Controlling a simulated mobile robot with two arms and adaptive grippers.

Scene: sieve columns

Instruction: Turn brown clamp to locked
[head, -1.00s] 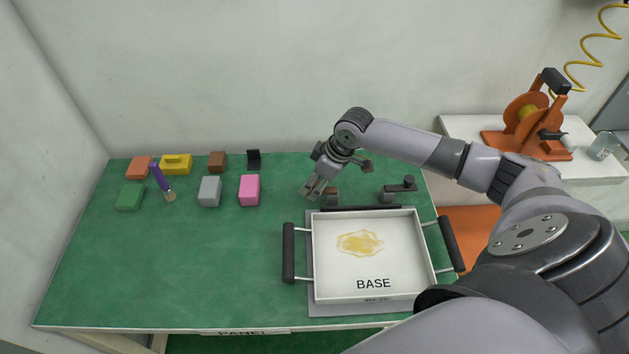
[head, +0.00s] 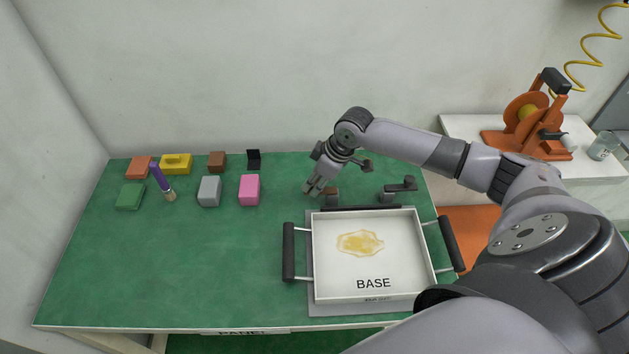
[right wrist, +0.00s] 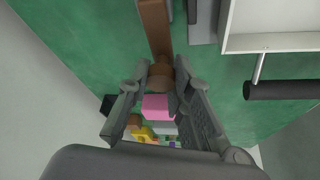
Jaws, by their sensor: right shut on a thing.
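The brown clamp (head: 333,194) stands behind the white tray's back edge, left of a dark clamp. Its brown arm (right wrist: 155,25) runs from the top of the right wrist view to a rounded knob (right wrist: 160,74) between my fingers. My right gripper (head: 313,188) reaches down from above and is shut on the brown clamp's knob end. Its two fingers also show on either side of the knob in the right wrist view (right wrist: 160,85). The gripper partly hides the clamp in the head view. My left gripper is not in view.
The white BASE tray (head: 320,285) with black side handles holds a yellowish patch. A dark clamp (head: 400,188) stands behind its right part. Several coloured blocks, including a pink one (head: 249,190), and a purple-handled brush (head: 160,178) are at left. The green table's front left is clear.

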